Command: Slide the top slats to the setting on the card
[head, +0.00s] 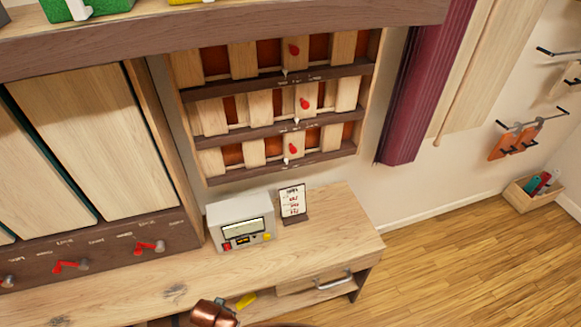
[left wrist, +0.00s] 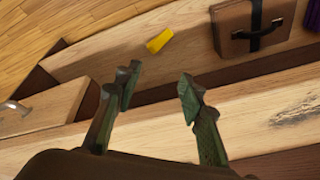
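The top slats (head: 243,60) are pale wood boards in the upper row of a wall panel, with orange-brown gaps between them. A red knob (head: 294,49) sits on a slat right of the row's middle, with a small white pointer (head: 284,73) below, slightly to its left. The card (head: 292,202) stands on a dark holder on the wooden counter; its lines are too small to read. My left gripper (left wrist: 158,88) is open and empty over wood in the left wrist view, well away from the slats. I cannot make out its fingers in the head view. My right gripper is not in view.
Two similar slat rows, each with a red knob (head: 304,103) (head: 292,148), lie below. A grey device with a display (head: 241,228) stands beside the card. Large boards with red levers (head: 68,265) are at left. A yellow piece (left wrist: 159,40) and brown case (left wrist: 232,42) lie beyond my left gripper.

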